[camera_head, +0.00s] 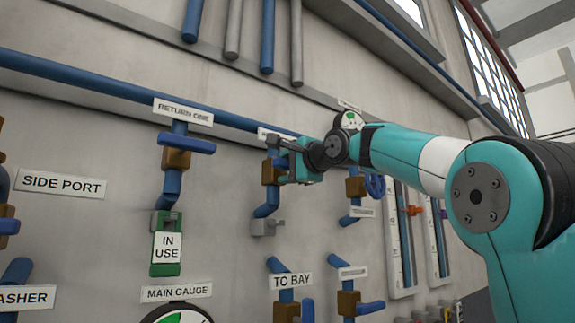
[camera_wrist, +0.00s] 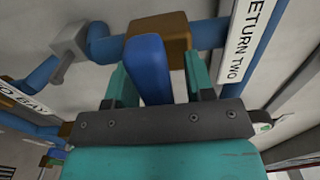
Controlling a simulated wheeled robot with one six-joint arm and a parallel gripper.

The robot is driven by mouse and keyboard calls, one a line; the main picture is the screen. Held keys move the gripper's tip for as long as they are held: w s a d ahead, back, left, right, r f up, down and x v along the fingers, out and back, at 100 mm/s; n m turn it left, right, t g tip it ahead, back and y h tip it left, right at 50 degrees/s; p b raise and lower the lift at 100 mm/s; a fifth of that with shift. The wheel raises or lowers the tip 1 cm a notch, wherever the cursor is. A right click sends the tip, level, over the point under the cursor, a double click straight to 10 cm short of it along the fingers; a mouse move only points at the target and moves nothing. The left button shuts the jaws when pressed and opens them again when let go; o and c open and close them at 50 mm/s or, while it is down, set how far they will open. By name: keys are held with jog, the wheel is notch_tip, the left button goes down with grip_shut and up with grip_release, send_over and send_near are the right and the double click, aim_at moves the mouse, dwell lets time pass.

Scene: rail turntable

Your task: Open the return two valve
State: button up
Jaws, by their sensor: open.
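The return two valve has a brown body (camera_wrist: 160,30) and a blue lever handle (camera_wrist: 148,68) in the wrist view. The "RETURN TWO" label (camera_wrist: 240,40) stands beside it on the blue pipe. My gripper (camera_wrist: 154,75) is open, with one teal finger on each side of the handle. I cannot tell whether either finger touches it. In the head view my gripper (camera_head: 290,160) is at the valve's brown body (camera_head: 270,172) and hides most of the handle. The label (camera_head: 272,133) there is partly covered.
The return one valve (camera_head: 177,158) is to the left, with a green "IN USE" tag (camera_head: 166,245) on its outlet. A blue pipe (camera_head: 120,92) runs along the wall.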

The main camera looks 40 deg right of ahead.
grip_shut()
